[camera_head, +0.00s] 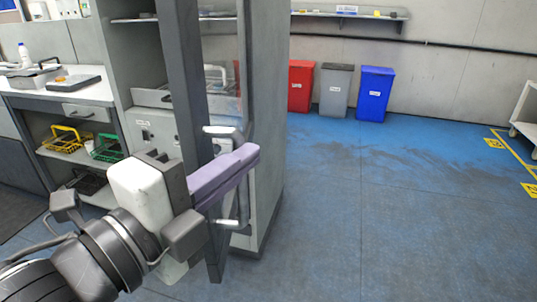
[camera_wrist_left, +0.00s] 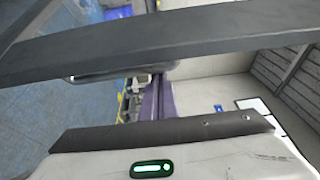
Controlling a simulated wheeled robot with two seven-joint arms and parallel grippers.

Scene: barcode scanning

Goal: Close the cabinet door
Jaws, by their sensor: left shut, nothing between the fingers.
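The tall grey cabinet (camera_head: 270,110) stands in the middle of the head view. Its door has a dark frame (camera_head: 187,85) and a glass pane, and stands ajar in front of the shelves. A silver bar handle (camera_head: 243,206) is on the door. My left gripper (camera_head: 253,153) has purple fingers, shut with nothing between them. They cross in front of the door frame at handle height and overlap the handle in the picture; contact cannot be told. In the left wrist view, the dark frame (camera_wrist_left: 160,45) spans the top, with the purple fingers (camera_wrist_left: 155,98) below it. My right gripper is out of view.
A worktop (camera_head: 60,92) with trays and a bottle is at the left. Yellow (camera_head: 64,137) and green (camera_head: 107,148) baskets sit below it. Red (camera_head: 301,86), grey (camera_head: 335,90) and blue (camera_head: 375,93) bins stand by the back wall.

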